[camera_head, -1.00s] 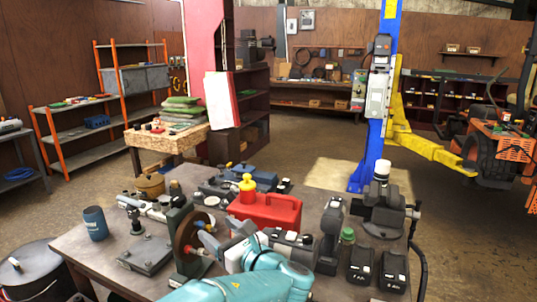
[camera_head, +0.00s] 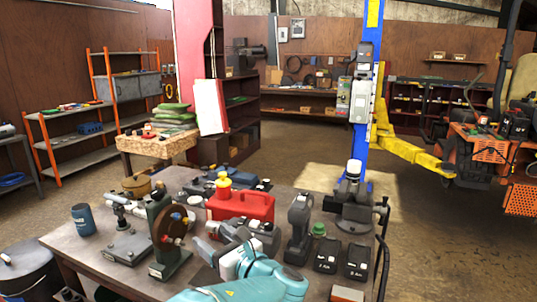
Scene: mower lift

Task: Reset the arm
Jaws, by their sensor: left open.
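My left arm (camera_head: 255,281), teal, comes in from the bottom edge over the front of the workbench. Its gripper (camera_head: 208,243) is grey, with its jaws open towards the left. My right gripper is not in view.
The workbench (camera_head: 75,243) is crowded: a blue cup (camera_head: 83,219), a black drill (camera_head: 299,230), black battery packs (camera_head: 326,257) and a vise (camera_head: 353,205). Behind it stand a blue lift post (camera_head: 366,120) and an orange mower (camera_head: 490,150). Open floor (camera_head: 290,150) lies between.

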